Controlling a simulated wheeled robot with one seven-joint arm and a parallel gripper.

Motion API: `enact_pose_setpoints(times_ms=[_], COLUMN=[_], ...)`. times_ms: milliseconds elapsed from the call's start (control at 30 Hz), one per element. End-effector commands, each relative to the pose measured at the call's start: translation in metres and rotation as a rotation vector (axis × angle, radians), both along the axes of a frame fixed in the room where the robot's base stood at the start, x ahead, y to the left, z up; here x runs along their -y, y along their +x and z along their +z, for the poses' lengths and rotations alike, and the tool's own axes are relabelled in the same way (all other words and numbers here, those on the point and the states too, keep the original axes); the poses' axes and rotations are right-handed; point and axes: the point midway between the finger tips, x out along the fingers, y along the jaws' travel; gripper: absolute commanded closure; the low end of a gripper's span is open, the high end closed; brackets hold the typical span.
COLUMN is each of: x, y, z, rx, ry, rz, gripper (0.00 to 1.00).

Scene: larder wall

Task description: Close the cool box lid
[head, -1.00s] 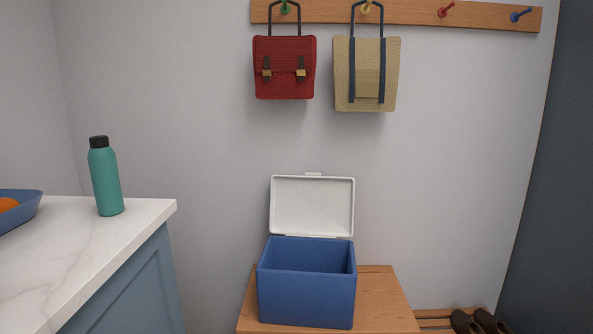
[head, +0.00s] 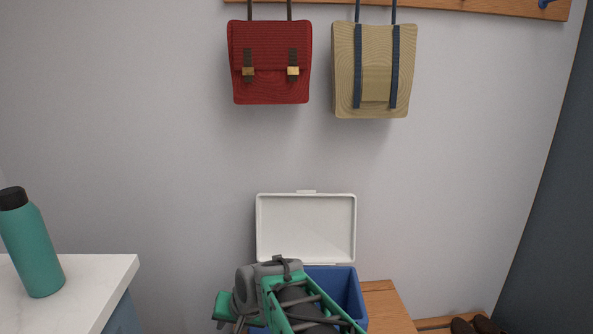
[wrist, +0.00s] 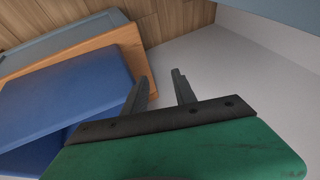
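The blue cool box (head: 347,290) stands on a wooden bench with its white lid (head: 306,228) raised upright at the back, open. In the head view my arm and gripper cover the front left of the box, and the fingertips cannot be made out there. In the wrist view my gripper (wrist: 160,90) has its two fingers apart with nothing between them. The blue box (wrist: 60,100) shows to the left of the fingers in that view, apart from them. The lid is not clearly seen in the wrist view.
The wooden bench (head: 385,305) has bare room right of the box. A counter (head: 90,275) with a green bottle (head: 35,250) stands at the left. A red bag (head: 270,65) and a beige bag (head: 373,70) hang above. Dark shoes (head: 470,325) lie at the lower right.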

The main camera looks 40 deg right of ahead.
Motion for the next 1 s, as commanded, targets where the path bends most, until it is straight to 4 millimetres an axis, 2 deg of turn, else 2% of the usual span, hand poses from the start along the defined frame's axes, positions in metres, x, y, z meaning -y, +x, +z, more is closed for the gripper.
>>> enact_pose_setpoints(times_ms=[33, 67, 100, 133, 200, 300, 333, 400, 467, 800, 1000], x=[0.046, 0.074, 0.115, 0.146, 0.214, 0.283, 0.296, 0.315, 0.322, 0.338, 0.343], y=[0.028, 0.045, 0.062, 0.071, 0.077, 0.067, 0.063, 0.058, 0.059, 0.113, 0.127], z=[0.056, 0.077, 0.104, 0.123, 0.16, 0.194, 0.201, 0.208, 0.208, 0.189, 0.186], rx=[0.085, 0.154, 0.251, 0.324, 0.481, 0.65, 0.686, 0.739, 0.759, 0.761, 0.762], ry=[0.09, 0.155, 0.246, 0.316, 0.469, 0.632, 0.665, 0.717, 0.736, 0.734, 0.732], rz=[-0.169, -0.273, -0.41, -0.505, -0.694, -0.863, -0.893, -0.935, -0.949, -0.949, -0.949], gripper=[0.67, 0.67, 0.67, 0.67, 0.67, 0.67, 0.67, 0.67, 0.67, 0.67, 0.67])
